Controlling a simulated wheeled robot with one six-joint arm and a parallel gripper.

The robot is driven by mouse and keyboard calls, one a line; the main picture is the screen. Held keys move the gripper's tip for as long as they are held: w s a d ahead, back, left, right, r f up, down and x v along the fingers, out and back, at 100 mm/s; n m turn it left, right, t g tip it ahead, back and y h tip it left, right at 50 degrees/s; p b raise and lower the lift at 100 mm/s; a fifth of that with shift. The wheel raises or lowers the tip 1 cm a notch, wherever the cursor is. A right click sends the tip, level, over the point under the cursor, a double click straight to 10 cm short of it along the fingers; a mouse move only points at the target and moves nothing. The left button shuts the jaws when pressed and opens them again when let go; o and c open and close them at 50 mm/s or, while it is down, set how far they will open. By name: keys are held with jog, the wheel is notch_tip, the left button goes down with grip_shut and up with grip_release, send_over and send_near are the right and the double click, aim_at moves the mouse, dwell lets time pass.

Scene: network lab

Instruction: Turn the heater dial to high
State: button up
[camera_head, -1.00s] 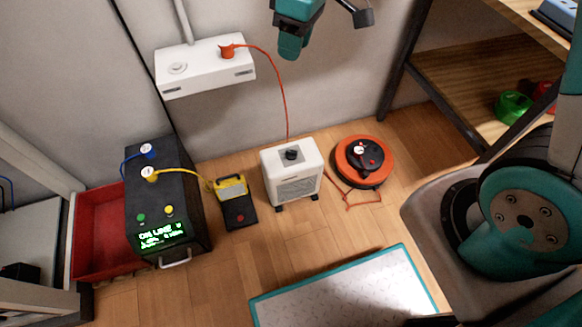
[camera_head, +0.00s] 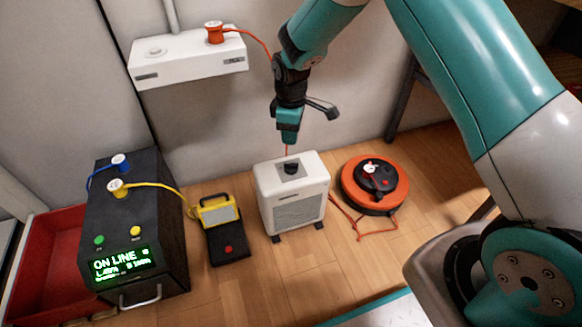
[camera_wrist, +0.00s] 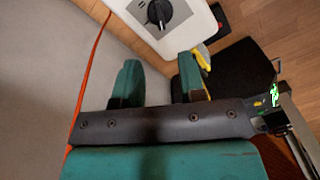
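The white heater (camera_head: 294,197) stands on the wooden floor near the wall, with a black dial (camera_head: 291,166) on a grey plate on its top. The dial also shows in the wrist view (camera_wrist: 159,13), at the top, with a pale pointer mark. My gripper (camera_head: 289,137) points down just above the dial in the head view. In the wrist view its two teal fingers (camera_wrist: 158,82) are apart with nothing between them, and the dial lies beyond the fingertips, not touched. The setting marks on the plate are too small to read.
An orange cable reel (camera_head: 375,184) stands right of the heater. A yellow and black device (camera_head: 222,228) and a black unit with a lit display (camera_head: 135,235) stand left. A white wall box (camera_head: 190,61) with an orange plug (camera_head: 214,32) and hanging orange cord is behind.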

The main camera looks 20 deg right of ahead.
aim_at(291, 164)
notch_tip(291, 164, down, 11)
jog(key=b, duration=0.4)
jog(key=shift+f+b, duration=0.15)
jog(key=shift+b, duration=0.25)
grip_shut()
